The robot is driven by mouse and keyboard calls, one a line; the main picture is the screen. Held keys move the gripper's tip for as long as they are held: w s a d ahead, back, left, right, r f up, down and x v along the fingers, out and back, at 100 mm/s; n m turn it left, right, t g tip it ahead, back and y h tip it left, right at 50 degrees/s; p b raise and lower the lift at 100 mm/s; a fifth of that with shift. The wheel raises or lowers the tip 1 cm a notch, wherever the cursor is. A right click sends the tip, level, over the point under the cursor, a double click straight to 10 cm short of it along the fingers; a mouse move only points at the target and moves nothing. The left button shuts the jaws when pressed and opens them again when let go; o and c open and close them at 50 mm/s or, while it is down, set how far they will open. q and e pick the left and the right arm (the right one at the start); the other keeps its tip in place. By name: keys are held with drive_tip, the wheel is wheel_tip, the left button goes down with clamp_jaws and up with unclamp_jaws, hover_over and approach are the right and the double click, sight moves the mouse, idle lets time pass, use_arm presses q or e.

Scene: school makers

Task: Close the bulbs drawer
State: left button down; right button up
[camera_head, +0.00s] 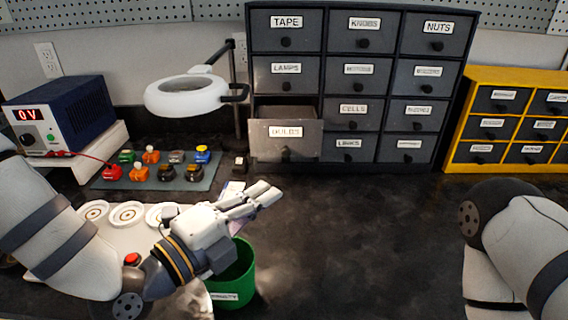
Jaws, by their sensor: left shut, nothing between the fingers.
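My left gripper (268,194) is shut and empty. It is in front of and below the drawer in the picture, apart from it, with its fingers pointing right and slightly up. My right gripper is out of view; only part of my right arm shows at the right edge.
A green bin (236,272) stands under my left gripper. A white magnifier lamp (187,96) stands left of the cabinet, near a mat (203,184) with several small parts. A blue power supply (62,115) is at far left. A yellow drawer cabinet (515,78) is at right. The middle table is clear.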

sight(285, 139)
use_arm(q)
drive_tip(key=w+d, duration=0.3)
drive_tip(key=w, duration=0.5)
drive_tip(key=shift+w+d+b, duration=0.25)
drive_tip(key=shift+w+b, duration=0.15)
drive_tip(key=shift+b, duration=0.05)
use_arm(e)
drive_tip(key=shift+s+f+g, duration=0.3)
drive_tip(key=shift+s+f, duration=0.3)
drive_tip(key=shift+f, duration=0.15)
use_arm(q)
drive_tip(key=w+b, duration=0.1)
drive_tip(key=w, duration=0.3)
drive_tip(key=w+b, duration=0.1)
drive_tip(key=w, duration=0.3)
drive_tip(key=w+f+b, duration=0.1)
drive_tip(key=w, duration=0.3)
drive_tip(key=shift+b, duration=0.35)
drive_tip(key=shift+w+r, duration=0.25)
drive_tip(key=shift+w, duration=0.1)
drive_tip(key=shift+r, duration=0.35)
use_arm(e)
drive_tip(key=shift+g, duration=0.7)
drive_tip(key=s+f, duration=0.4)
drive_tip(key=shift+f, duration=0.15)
